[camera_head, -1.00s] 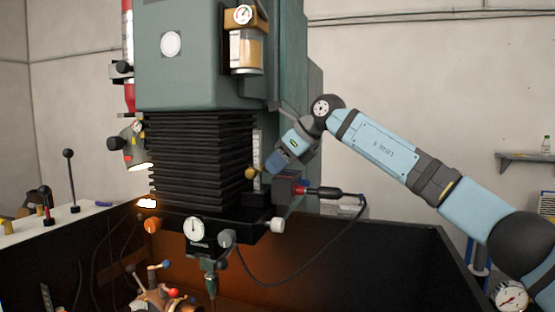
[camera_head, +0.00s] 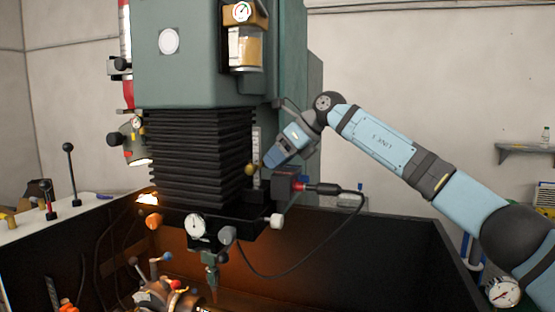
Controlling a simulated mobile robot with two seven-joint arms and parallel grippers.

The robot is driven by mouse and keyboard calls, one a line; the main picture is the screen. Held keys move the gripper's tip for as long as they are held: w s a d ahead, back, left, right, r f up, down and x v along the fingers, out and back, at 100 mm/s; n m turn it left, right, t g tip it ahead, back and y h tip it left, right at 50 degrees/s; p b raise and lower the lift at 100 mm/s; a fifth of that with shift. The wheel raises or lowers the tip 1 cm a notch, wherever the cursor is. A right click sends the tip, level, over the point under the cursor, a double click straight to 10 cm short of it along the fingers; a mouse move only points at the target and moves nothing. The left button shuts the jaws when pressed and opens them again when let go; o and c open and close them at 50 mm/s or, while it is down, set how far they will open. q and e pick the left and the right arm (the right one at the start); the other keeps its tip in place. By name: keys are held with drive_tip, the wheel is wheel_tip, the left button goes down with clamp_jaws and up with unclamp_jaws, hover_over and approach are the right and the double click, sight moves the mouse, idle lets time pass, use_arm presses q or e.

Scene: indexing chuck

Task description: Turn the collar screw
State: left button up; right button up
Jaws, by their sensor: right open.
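A round brass knob (camera_head: 250,170), which may be the collar screw, sits beside the scale strip (camera_head: 257,148) at the right of the black bellows (camera_head: 200,150). My right gripper (camera_head: 268,160) points down and left at it from the right, its tip close to the knob. Whether they touch I cannot tell, since the fingers are small and dark here. It holds nothing that I can see. My left gripper is out of view.
A dark box with a red-ringed cable plug (camera_head: 308,187) sits just below my right gripper. The green machine column (camera_head: 205,60) rises behind. A dial gauge (camera_head: 196,225) and knobs line the head below. Dark tub walls (camera_head: 350,262) surround the lower area.

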drive_tip(key=b+v, duration=0.2)
drive_tip(key=v, duration=1.1)
drive_tip(key=shift+d+r, duration=0.25)
drive_tip(key=shift+d, duration=0.05)
drive_tip(key=a+f+t+b, duration=0.1)
drive_tip(key=a+f, duration=0.2)
drive_tip(key=w+a+f+n+b, duration=0.1)
drive_tip(key=a+f, duration=0.2)
drive_tip(key=a+f+t+h+b, duration=0.1)
drive_tip(key=a+f, duration=0.1)
drive_tip(key=f, duration=0.1)
drive_tip(key=shift+w+a+t, duration=0.3)
drive_tip(key=shift+w+a, duration=0.05)
drive_tip(key=shift+a, duration=0.05)
drive_tip(key=shift+w+a+f, duration=0.25)
drive_tip(key=shift+a+f, duration=0.1)
drive_tip(key=shift+f, duration=0.05)
